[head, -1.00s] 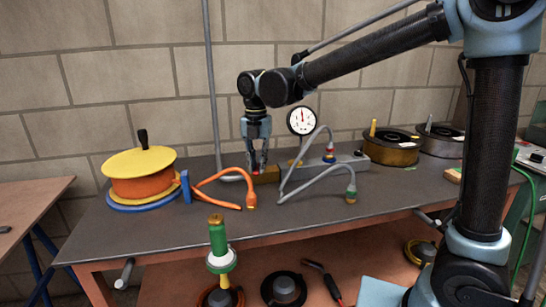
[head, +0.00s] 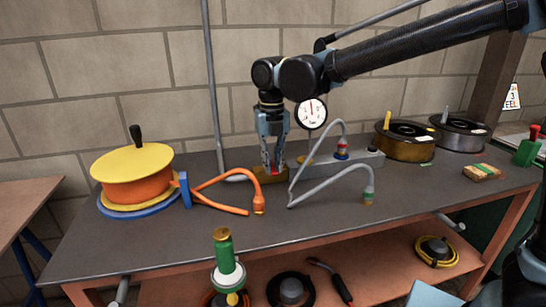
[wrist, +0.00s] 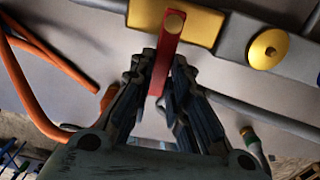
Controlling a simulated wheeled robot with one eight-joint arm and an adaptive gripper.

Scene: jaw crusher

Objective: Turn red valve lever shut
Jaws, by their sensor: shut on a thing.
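The red valve lever (wrist: 168,50) is a short flat bar in the wrist view, fixed by a round brass pivot to a brass valve body (wrist: 198,22). It extends from the body down between my fingers. My gripper (wrist: 163,85) is shut on the lever, with a dark ribbed finger on each side. In the head view my gripper (head: 271,168) points down at the brass valve body (head: 268,176) near the back of the bench. The fingers hide most of the lever there.
Orange hoses (head: 222,183) lie left of the valve, and grey hoses (head: 335,178) arch to the right. A pressure gauge (head: 311,113) stands behind. A yellow and orange drum (head: 133,177) is at left. The bench front (head: 170,240) is mostly clear.

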